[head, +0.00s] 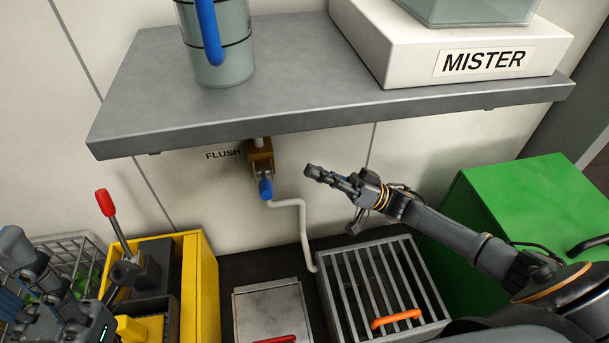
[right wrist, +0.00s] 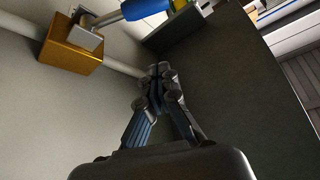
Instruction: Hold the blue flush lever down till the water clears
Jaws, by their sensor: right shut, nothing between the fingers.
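The blue flush lever (head: 265,188) hangs from a brass valve (head: 260,160) under the grey shelf, beside the FLUSH label (head: 222,154). The lever also shows at the top of the right wrist view (right wrist: 147,8), with the brass valve (right wrist: 70,47) to its left. My right gripper (head: 313,171) is shut and empty, to the right of the lever and apart from it. Its closed fingertips (right wrist: 158,76) show in the right wrist view. A clear cylinder (head: 222,50) with greyish contents stands on the shelf. My left gripper (head: 45,285) is at the lower left; its finger state is unclear.
A grey shelf (head: 300,115) overhangs the valve and carries the white MISTER box (head: 400,50). A pale pipe (head: 303,235) runs down to a barred grate (head: 345,285) with an orange handle. A green box (head: 530,210) stands right; a yellow bin (head: 208,290) and red-knobbed lever (head: 106,203) stand left.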

